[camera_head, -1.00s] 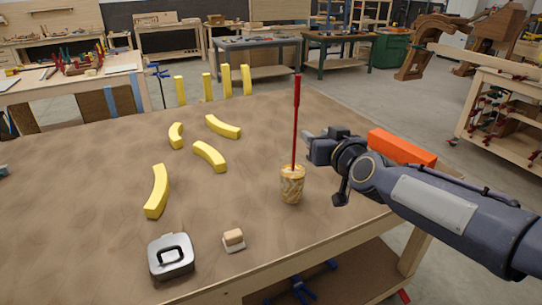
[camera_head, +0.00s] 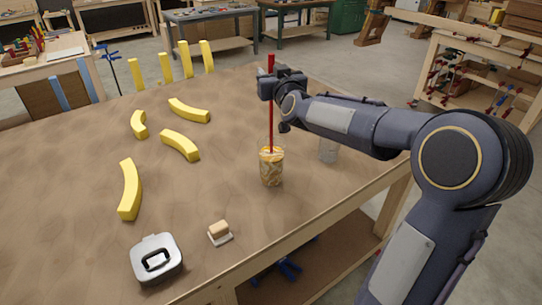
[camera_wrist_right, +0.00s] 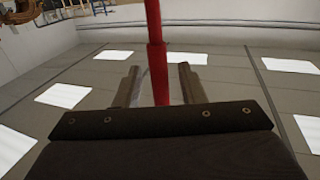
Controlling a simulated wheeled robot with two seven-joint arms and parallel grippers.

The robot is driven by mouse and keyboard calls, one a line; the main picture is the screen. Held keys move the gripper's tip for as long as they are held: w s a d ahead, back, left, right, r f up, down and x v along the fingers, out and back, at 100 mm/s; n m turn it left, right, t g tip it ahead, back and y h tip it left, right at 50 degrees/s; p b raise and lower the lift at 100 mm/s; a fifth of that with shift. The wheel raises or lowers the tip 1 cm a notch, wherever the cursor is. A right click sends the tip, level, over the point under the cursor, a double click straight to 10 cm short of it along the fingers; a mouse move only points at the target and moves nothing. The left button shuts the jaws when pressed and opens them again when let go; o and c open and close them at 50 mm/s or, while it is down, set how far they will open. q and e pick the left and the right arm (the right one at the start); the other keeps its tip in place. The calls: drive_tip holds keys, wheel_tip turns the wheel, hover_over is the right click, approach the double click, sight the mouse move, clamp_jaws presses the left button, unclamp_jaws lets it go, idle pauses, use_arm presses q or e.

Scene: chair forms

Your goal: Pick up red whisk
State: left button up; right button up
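The red whisk (camera_head: 271,118) stands nearly upright in a clear cup (camera_head: 271,170) with tan and orange contents, near the table's right edge. Its lower end is hidden in the cup. My right gripper (camera_head: 268,80) is at the upper part of the whisk, well above the cup rim. In the right wrist view the whisk (camera_wrist_right: 156,30) passes between the two fingers of the gripper (camera_wrist_right: 159,68), with a gap on each side. The gripper is open around it. My left gripper is not in view.
A clear glass (camera_head: 328,150) stands right of the cup, under my right arm. Several yellow curved pieces (camera_head: 180,145) lie to the left, with upright yellow pieces (camera_head: 186,60) behind. A grey-white box (camera_head: 156,258) and a small brush-like block (camera_head: 219,231) are near the front edge.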

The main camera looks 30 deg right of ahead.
drive_tip(key=shift+c, duration=0.2)
clamp_jaws()
drive_tip(key=shift+r, duration=0.15)
